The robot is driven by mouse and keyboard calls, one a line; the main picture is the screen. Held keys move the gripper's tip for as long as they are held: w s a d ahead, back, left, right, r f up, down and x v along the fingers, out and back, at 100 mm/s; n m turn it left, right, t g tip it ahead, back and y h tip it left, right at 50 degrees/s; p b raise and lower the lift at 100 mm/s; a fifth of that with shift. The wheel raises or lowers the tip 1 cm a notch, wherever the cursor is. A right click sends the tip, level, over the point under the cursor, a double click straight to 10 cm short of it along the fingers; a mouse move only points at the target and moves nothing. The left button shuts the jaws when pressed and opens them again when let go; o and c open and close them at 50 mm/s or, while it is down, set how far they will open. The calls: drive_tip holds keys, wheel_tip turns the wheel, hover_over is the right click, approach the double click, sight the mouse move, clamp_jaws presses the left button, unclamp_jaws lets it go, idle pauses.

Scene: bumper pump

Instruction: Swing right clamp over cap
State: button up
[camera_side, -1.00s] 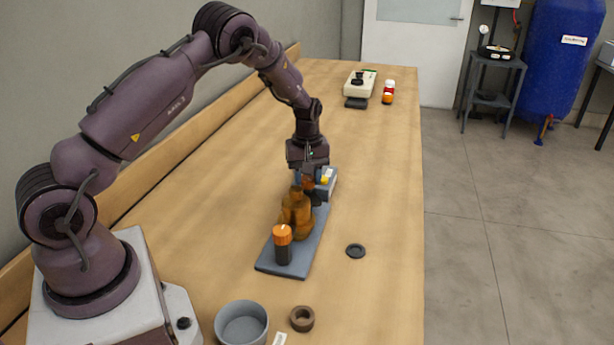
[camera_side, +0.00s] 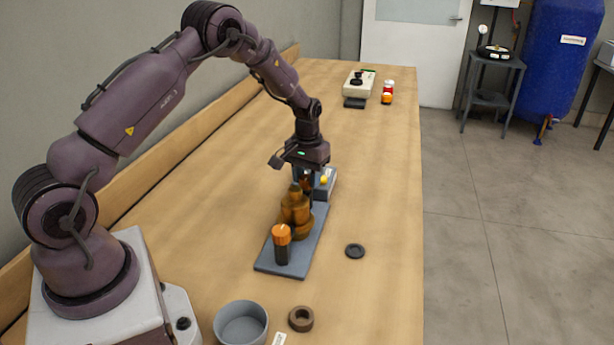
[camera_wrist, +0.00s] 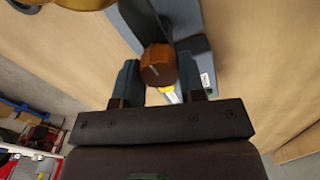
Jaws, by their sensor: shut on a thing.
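A grey base plate (camera_side: 273,262) lies on the bench. Near its front end stands a dark post with an orange knob (camera_side: 281,234). An amber, stepped, bottle-like body (camera_side: 295,216) stands behind it. My gripper (camera_side: 307,180) points down over the far part of the plate. In the wrist view, a brown-orange round knob (camera_wrist: 158,66) with a pale line on top sits between the two blue-grey fingers of my gripper (camera_wrist: 160,82), which are shut on it. The lower part of this knob's clamp is hidden.
A black disc (camera_side: 355,251) lies right of the plate. A grey bowl (camera_side: 241,324) and a brown ring (camera_side: 301,319) are at the front. The bench right of the plate is mostly clear.

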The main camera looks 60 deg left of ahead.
idle(0.3)
drive_tip(key=o, duration=0.9)
drive_tip(key=shift+o, duration=0.2)
wheel_tip(320, 180, up, 13)
drive_tip(key=s+d+r+m+t, duration=0.2)
drive_tip(key=s+d+r, duration=0.2)
drive_tip(key=s+d, duration=0.2)
drive_tip(key=s+d+r+m+t, duration=0.1)
drive_tip(key=s+d+r, duration=0.4)
drive_tip(key=s, duration=0.6)
drive_tip(key=s+d+r+m+t, duration=0.2)
drive_tip(key=s+d+r+m, duration=0.1)
drive_tip(key=s+d+r, duration=0.2)
drive_tip(key=s+d, duration=0.2)
drive_tip(key=s, duration=0.1)
drive_tip(key=shift+s+t, duration=0.25)
drive_tip(key=shift+t, duration=0.05)
